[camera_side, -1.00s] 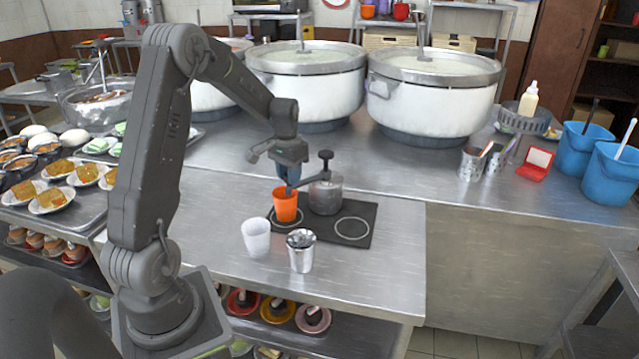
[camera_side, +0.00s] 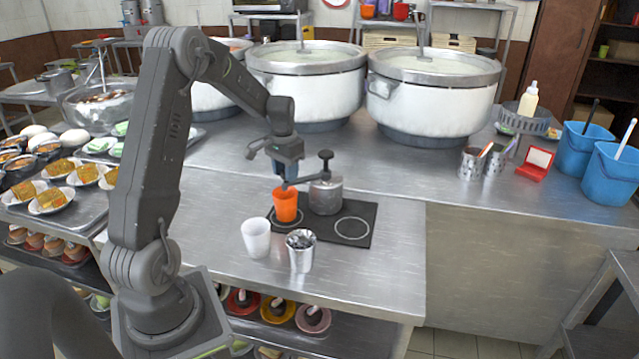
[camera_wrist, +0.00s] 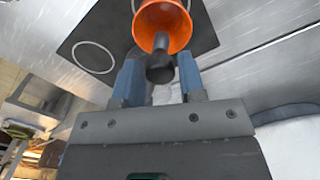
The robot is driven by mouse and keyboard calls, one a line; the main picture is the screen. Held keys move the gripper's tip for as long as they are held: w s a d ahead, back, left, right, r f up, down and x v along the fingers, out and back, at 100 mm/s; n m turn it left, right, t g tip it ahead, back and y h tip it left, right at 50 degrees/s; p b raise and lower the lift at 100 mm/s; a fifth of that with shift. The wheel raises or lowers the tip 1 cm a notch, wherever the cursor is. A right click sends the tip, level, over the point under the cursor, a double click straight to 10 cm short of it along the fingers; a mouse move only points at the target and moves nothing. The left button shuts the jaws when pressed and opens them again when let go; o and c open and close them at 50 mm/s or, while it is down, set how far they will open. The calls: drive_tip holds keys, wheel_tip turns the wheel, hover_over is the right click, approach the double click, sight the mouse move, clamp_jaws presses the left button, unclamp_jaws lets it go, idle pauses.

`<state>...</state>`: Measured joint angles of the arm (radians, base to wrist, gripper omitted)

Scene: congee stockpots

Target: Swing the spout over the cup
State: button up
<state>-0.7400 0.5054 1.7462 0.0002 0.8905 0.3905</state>
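A grey metal dispenser pot (camera_side: 326,197) with a black knob (camera_side: 325,155) stands on a dark mat (camera_side: 352,242) in the side view. A dark spout arm (camera_side: 300,182) reaches from it leftward, its end above or close to the orange cup (camera_side: 285,207). The cup stands upright on the mat's left ring. My gripper (camera_side: 286,182) points down above the cup, left of the knob. In the wrist view, the fingers (camera_wrist: 158,78) are apart, with a dark rounded piece (camera_wrist: 160,68) between them and gaps beside it. The orange cup (camera_wrist: 165,12) lies just beyond, its opening partly covered by that piece.
A white cup (camera_side: 256,239) and a metal cup (camera_side: 300,252) stand in front of the mat. The mat's right ring (camera_side: 352,227) is empty. Large stockpots (camera_side: 310,95) line the back. Plates of food (camera_side: 52,201) fill the left side. The table at right front is clear.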

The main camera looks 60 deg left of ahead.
drive_tip(key=shift+o, duration=1.1)
drive_tip(key=shift+r, duration=0.1)
drive_tip(key=shift+r, duration=3.4)
